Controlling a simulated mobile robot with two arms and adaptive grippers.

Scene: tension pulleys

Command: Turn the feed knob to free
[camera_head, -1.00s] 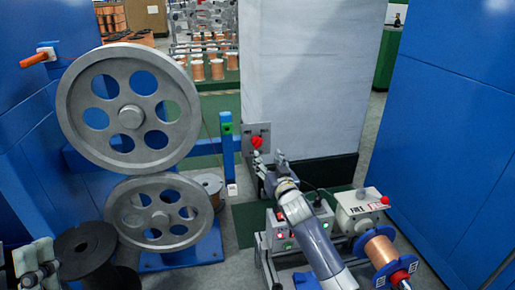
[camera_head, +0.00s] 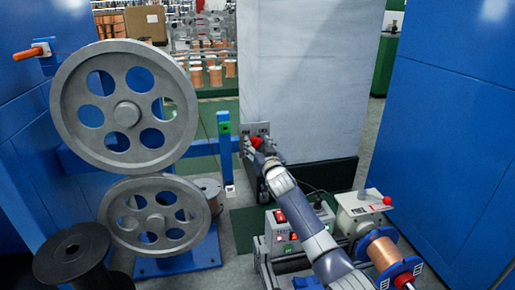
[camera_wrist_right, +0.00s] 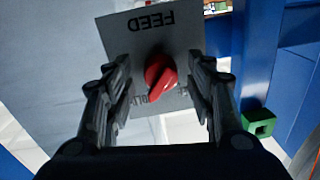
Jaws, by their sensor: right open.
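The red feed knob (camera_wrist_right: 160,74) sits on a grey plate (camera_wrist_right: 125,22) marked FEED, upside down in the right wrist view. Part of another label shows beside the knob, partly covered by it and the fingers. In the head view the knob (camera_head: 256,142) and its plate (camera_head: 263,127) are on the left edge of the tall white cabinet. My right gripper (camera_wrist_right: 165,85) is open, with one finger on each side of the knob and a visible gap on both sides. It also shows in the head view (camera_head: 258,152), over the knob. My left gripper is not in view.
Two grey spoked pulleys (camera_head: 92,158) stand to the left on a blue frame. A blue post with a green box (camera_head: 225,128) is just left of the plate. A machine with a copper spool (camera_head: 381,254) stands below right. Blue panels flank both sides.

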